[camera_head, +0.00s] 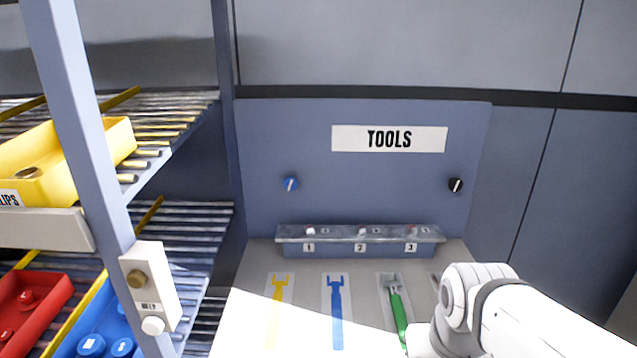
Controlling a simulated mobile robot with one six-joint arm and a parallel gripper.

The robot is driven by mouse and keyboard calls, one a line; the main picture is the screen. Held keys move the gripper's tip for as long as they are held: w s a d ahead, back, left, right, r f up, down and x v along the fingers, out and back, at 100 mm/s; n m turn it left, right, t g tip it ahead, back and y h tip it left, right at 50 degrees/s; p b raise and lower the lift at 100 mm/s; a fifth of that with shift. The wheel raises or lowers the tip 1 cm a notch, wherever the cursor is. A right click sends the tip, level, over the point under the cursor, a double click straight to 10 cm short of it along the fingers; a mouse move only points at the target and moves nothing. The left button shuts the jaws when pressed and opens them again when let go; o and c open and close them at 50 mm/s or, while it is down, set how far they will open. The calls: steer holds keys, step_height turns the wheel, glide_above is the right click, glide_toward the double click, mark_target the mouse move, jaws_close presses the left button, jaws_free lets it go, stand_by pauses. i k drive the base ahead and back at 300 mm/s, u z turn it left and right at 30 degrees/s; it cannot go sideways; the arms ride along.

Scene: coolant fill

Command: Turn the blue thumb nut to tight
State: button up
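The blue thumb nut (290,184) is on the left part of the blue-grey TOOLS panel (260,140). It is small and round, with a pale slanted mark across its face. The picture is too coarse to tell how tight it is. My white arm reaches in from the lower right, well below and to the right of the nut. My gripper does not show, so I cannot see whether it is open or shut. Nothing touches the nut.
A black knob (456,185) sits at the panel's right. A numbered rail (361,236) juts out below. Yellow, blue and green wrench shapes (337,310) lie on the bench. A shelf post (98,170) and a yellow bin (60,160) stand left. Space before the nut looks clear.

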mark_target(289, 183)
steer(key=z, duration=1.35)
steer(key=k, duration=1.95)
steer(key=u, duration=1.4)
steer(key=i, duration=0.5)
steer(key=u, duration=0.05)
